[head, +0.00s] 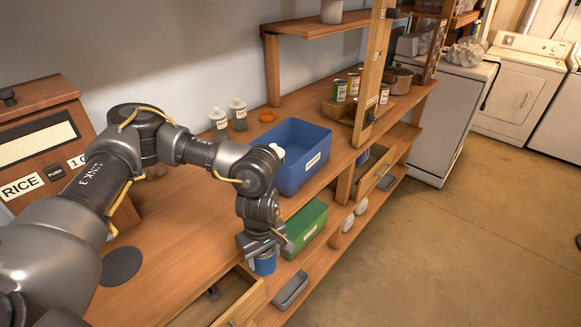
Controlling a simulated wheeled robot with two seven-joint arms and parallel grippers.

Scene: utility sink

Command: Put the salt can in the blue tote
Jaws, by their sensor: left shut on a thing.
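My left gripper (262,247) points down and is shut on a blue can (265,265), which I take to be the salt can. Its label cannot be read, and the fingers cover its upper part. The can hangs in front of the wooden counter's edge, near the green bin. The blue tote (318,172) stands on the counter, beyond and to the right of my left wrist. My arm hides its left side, and I cannot see its whole floor. My right gripper is not in view.
A green bin (300,236) sits on the lower shelf, with a grey tray (291,290) nearby. An open drawer (242,304) juts out at the bottom. Two labelled jars (238,115) and an orange object (267,115) stand behind the tote. Cans (339,91) stand farther right.

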